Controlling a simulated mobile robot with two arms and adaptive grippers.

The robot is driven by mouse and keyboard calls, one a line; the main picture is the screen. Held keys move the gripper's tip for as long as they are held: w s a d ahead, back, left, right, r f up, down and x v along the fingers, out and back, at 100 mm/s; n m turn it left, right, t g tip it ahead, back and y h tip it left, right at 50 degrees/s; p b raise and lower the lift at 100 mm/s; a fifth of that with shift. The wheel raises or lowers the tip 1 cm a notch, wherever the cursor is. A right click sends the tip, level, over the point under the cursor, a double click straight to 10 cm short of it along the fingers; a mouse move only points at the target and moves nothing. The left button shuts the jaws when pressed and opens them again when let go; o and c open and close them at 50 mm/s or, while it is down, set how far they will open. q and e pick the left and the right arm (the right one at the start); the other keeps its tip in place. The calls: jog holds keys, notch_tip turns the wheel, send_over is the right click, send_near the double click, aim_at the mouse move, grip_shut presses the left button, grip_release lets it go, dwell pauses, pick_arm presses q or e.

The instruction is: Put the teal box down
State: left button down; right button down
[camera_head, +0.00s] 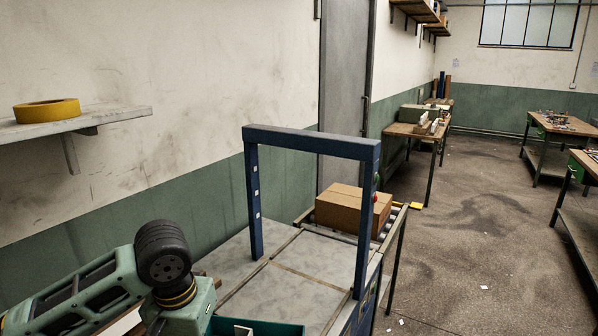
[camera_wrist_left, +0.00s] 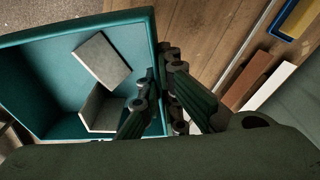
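The teal box (camera_wrist_left: 60,36) is open-topped and fills the left of the left wrist view, with two grey board pieces (camera_wrist_left: 102,58) inside. My left gripper (camera_wrist_left: 156,82) has one finger inside the box and one outside, closed on its right-hand wall. In the head view only the box's far rim and part of its inside (camera_head: 262,327) show at the bottom edge, beside my left wrist. The left fingers are out of that view. Whether the box's underside touches anything is hidden. My right gripper is in neither view.
A grey-topped machine with a blue arch (camera_head: 312,140) stands just beyond the box. A cardboard box (camera_head: 352,209) sits on rollers behind it. A wooden surface (camera_wrist_left: 220,30) shows beside the teal box, with brown and white strips (camera_wrist_left: 268,88). A wall shelf (camera_head: 110,117) holds yellow tape (camera_head: 47,110).

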pick_arm(q)
jog(key=shift+s+a+r+n, duration=0.2)
jog(key=shift+s+n, duration=0.1)
jog(key=shift+s, duration=0.6)
jog(key=shift+s+a+r+n, duration=0.15)
jog(key=shift+s+n, duration=0.15)
jog(key=shift+s, duration=0.55)
jog(key=shift+s, duration=0.1)
jog(key=s, duration=0.1)
jog(key=s+r, duration=0.2)
jog(key=shift+s, duration=0.4)
